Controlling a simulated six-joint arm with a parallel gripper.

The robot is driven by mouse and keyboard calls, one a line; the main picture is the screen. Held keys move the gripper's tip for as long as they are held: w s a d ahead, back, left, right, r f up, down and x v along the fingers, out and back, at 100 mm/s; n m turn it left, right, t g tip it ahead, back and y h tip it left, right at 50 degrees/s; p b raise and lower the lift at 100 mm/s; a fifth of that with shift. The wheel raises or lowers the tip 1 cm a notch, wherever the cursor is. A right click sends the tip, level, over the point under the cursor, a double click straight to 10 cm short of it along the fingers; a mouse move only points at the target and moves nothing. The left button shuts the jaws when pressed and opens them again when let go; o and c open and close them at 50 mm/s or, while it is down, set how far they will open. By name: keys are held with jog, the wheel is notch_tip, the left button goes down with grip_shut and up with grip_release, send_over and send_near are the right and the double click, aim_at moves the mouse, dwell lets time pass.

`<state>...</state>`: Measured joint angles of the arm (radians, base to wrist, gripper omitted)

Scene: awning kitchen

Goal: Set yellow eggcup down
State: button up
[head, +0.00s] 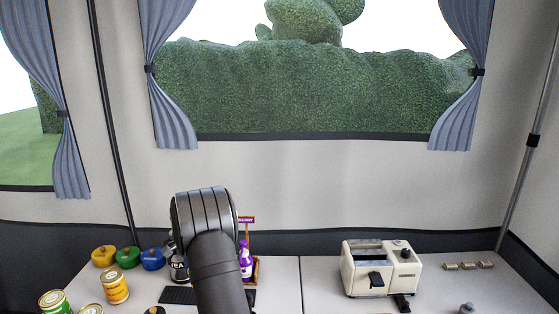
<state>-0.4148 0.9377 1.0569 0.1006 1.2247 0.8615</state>
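I cannot make out a yellow eggcup in the head view. My gripper does not show; my own dark arm rises from the bottom edge and covers part of the counter (315,285) left of centre. Whatever is behind the arm is hidden, so I cannot tell if the gripper holds anything. A yellow lidded pot (104,257) stands at the back left of the counter, but it does not look like an eggcup.
Green (128,258) and blue pots (152,259), a TEA tin (180,270), an orange can (115,287) and a green can (54,302) crowd the left. A purple bottle (246,262) stands beside my arm. A toaster (380,268) stands right; counter between is clear.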

jog(key=d+f+n, duration=0.2)
jog(key=d+n, duration=0.1)
jog(key=d, duration=1.2)
jog(key=n, duration=0.3)
send_over(285, 311)
jog(key=s, duration=0.4)
jog(key=shift+w+a+f+h, duration=0.15)
jog(key=shift+a+f+h, duration=0.2)
jog(key=shift+f, duration=0.2)
jog(key=s+d+r+n, duration=0.2)
jog(key=s+d, duration=0.1)
jog(key=d, duration=0.2)
jog(key=s+d+r+n, duration=0.1)
jog(key=s+d+r, duration=0.2)
jog(key=s+d, duration=0.15)
jog(key=w+a+f, duration=0.2)
jog(key=a, duration=0.1)
jog(key=w+a+f, duration=0.4)
jog(key=a+f, duration=0.1)
jog(key=shift+w+a, duration=0.3)
jog(key=shift+f, duration=1.95)
jog(key=shift+f, duration=0.1)
